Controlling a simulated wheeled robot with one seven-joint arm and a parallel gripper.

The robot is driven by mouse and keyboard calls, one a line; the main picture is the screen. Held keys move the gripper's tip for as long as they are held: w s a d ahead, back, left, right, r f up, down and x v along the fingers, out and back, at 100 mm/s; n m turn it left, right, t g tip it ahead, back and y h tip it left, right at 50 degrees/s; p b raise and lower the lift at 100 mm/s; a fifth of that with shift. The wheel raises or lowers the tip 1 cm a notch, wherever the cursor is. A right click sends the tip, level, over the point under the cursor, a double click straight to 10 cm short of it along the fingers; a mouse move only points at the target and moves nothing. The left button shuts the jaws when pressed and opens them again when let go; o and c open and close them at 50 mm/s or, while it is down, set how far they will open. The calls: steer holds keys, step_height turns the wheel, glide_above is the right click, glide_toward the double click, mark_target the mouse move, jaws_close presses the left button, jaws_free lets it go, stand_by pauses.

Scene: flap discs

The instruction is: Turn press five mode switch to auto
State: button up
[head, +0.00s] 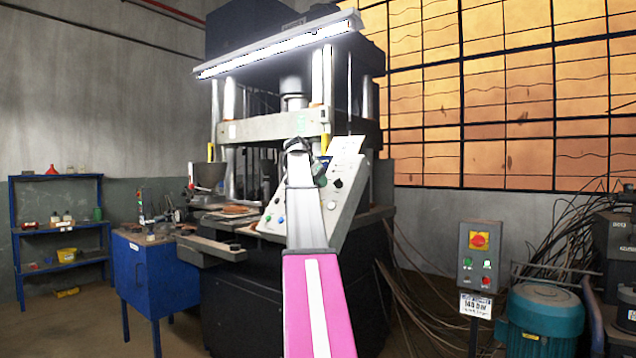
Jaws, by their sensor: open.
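A large hydraulic press stands in the middle of the head view, with a tilted grey control panel (345,213) on its front. The panel carries a black knob (338,184), several small coloured buttons and a white label sheet; the lettering is too small to read, so I cannot tell which control is the mode switch or how it is set. My pink and grey arm reaches up in front of the panel and hides its middle. My gripper (301,148) is small and dark at the arm's end, near the panel's upper left; no object shows in it.
A blue cabinet (143,275) and blue shelf (57,214) stand left. At right are a grey switch box (479,257) with a red-and-yellow switch, a teal motor (541,318) and loose cables. Some floor is open at left.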

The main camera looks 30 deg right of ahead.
steer(key=c, duration=0.6)
steer(key=shift+c, duration=0.2)
steer(key=shift+m, duration=0.3)
steer(key=m, duration=0.3)
steer(key=shift+r+m+t, duration=0.1)
steer(key=shift+m+t, duration=0.3)
steer(key=shift+m, duration=2)
steer(key=o, duration=0.6)
